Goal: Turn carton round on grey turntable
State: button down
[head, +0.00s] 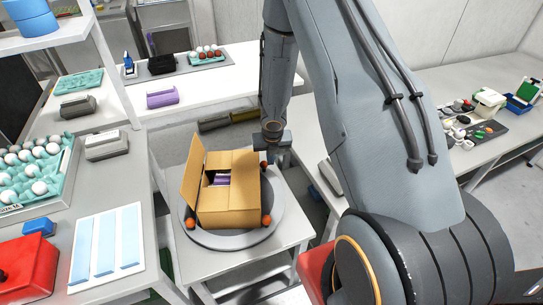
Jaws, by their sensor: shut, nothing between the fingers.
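An open brown cardboard carton (229,206) stands on the round grey turntable (207,238), with a tall flap upright on its left side. White and purple items (219,179) show inside it. Small orange knobs sit around the carton on the turntable. My gripper (276,156) is at the carton's far right corner, pointing down, near one of the orange knobs. Its fingers are shut and small in the view; I cannot tell whether they touch the carton or the knob.
The turntable stands on a small white table (292,225). On the left, a bench holds a tray of white eggs (40,187), a sheet with blue strips (106,245) and a red box (28,268). Another bench (430,98) with tools is at the right.

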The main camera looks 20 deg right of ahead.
jog(key=shift+v, duration=2.35)
